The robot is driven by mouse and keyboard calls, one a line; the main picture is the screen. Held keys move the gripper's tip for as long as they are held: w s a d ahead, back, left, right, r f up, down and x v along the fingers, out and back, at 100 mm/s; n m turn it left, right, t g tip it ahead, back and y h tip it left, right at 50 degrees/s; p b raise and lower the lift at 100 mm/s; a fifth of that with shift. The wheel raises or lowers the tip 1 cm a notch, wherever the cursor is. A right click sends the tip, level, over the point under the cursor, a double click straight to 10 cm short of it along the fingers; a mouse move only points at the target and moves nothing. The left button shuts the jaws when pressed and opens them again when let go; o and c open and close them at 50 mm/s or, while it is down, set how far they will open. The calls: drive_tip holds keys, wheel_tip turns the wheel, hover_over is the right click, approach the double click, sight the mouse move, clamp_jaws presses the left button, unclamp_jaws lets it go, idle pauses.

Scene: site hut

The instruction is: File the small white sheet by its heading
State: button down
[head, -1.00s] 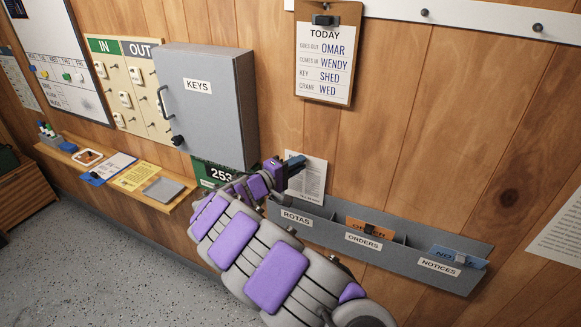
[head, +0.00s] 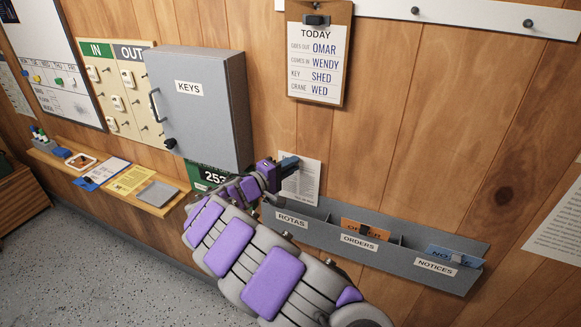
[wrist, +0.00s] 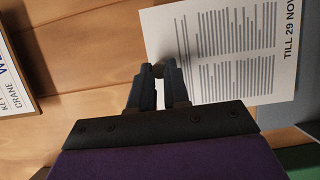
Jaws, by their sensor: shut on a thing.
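The small white sheet (head: 306,183) is upright against the wood wall, just above the ROTAS pocket of the grey rack (head: 325,229). My gripper (head: 290,162) is shut on its upper left edge. In the wrist view my gripper (wrist: 158,78) has its fingertips together at the edge of the sheet (wrist: 228,55), around a small dark grey piece. Printed lines and "TILL 29 NOV" show there; I cannot read a heading. The rack's labels read ROTAS, ORDERS and NOTICES. Whether the sheet's lower edge is inside the pocket is unclear.
An orange card (head: 365,229) stands in ORDERS and a blue card (head: 452,256) in NOTICES. A grey KEYS cabinet (head: 203,115) juts out left of my gripper. A clipboard (head: 319,55) hangs above. A shelf (head: 110,180) with papers runs along the left.

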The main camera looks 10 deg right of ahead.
drive_tip(key=f+b, duration=0.2)
drive_tip(key=a+f+b, duration=0.1)
drive_tip(key=f, duration=0.1)
drive_tip(key=shift+s+f+b, duration=0.1)
drive_tip(key=shift+s+b, duration=0.1)
drive_tip(key=shift+b, duration=0.15)
drive_tip(key=shift+a+f+b, duration=0.15)
drive_tip(key=shift+f+b, duration=0.65)
drive_tip(key=shift+f, duration=0.15)
idle(0.3)
drive_tip(key=shift+f, duration=0.15)
drive_tip(key=shift+f+b, duration=1.3)
drive_tip(key=shift+f, duration=0.05)
